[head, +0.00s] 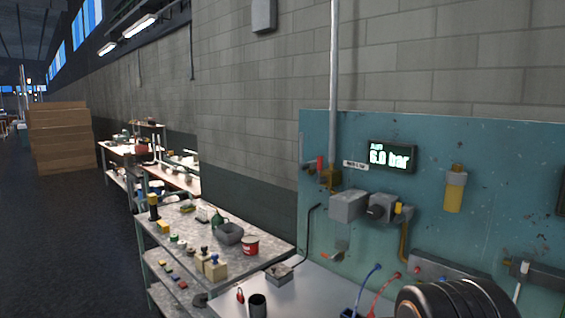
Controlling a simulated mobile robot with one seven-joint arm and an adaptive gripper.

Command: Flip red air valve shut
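A small red valve handle (320,163) shows on the left part of the teal panel (440,130). It stands upright, roughly parallel to the grey vertical pipe (334,70). Just below and right of it is a brass-coloured valve body (331,179) at the pipe's lower end. A small white label (355,165) sits to the right; its text is too small to read. A display (391,157) beside it reads 6.0 bar. My gripper is not in view. A dark, ribbed rounded part of my arm shows at the bottom right, apart from the valve in the picture.
Grey boxes with a round dark part (365,206) and a yellow-bodied unit (455,190) project from the panel. Blue and red hoses (376,290) rise below. A metal bench (270,240) with a red can and grey bin stands left. Dark floor at far left is clear.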

